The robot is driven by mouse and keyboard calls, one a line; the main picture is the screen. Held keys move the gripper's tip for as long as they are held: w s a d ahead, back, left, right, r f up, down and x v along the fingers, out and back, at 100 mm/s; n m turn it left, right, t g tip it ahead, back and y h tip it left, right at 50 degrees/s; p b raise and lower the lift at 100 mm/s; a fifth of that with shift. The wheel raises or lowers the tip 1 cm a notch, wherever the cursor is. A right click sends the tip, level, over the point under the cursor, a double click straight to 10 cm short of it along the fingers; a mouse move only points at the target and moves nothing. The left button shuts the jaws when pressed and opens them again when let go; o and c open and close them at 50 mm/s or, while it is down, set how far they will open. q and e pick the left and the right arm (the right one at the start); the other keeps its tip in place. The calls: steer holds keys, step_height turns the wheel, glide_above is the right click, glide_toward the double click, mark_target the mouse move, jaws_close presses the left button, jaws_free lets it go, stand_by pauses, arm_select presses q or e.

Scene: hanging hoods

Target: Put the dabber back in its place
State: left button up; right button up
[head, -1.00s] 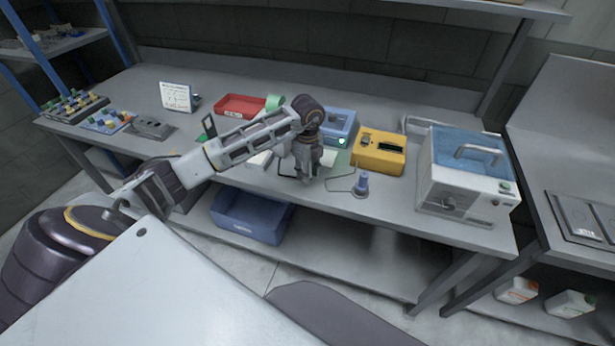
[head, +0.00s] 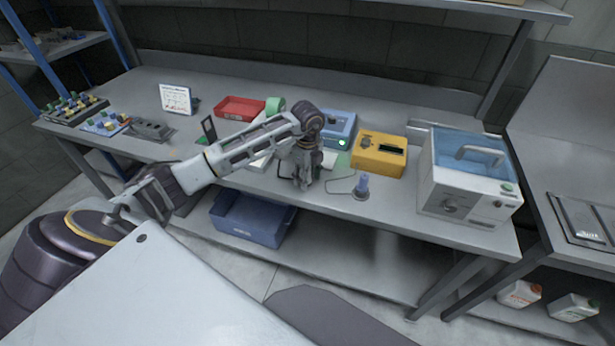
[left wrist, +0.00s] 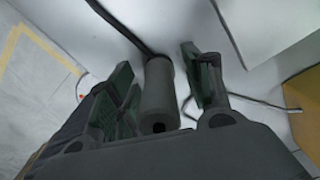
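My left gripper (head: 302,184) is low over the front middle of the grey workbench. In the left wrist view its two green-padded fingers (left wrist: 162,88) are apart, one on each side of a dark grey cylinder (left wrist: 160,98) with a hole in its near end. Narrow gaps seem to show beside the cylinder, so I see no firm hold. A black cord or rod runs up behind it. I cannot tell surely whether this cylinder is the dabber. A blue upright piece on a round grey base (head: 362,187) stands right of the gripper. My right gripper is not in view.
A yellow box (head: 379,155) and a blue device (head: 338,128) stand behind the gripper. A thin looped wire (head: 341,184) lies to its right. A white machine with a blue lid (head: 468,178) stands farther right. A red tray (head: 240,108) is behind left; a blue bin (head: 252,220) is below.

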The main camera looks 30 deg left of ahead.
arm_select(q)
steer(key=shift+r, duration=0.1)
step_height(320, 180, up, 12)
steer(key=shift+r, duration=0.1)
stand_by(0.9)
stand_by(0.5)
stand_by(1.5)
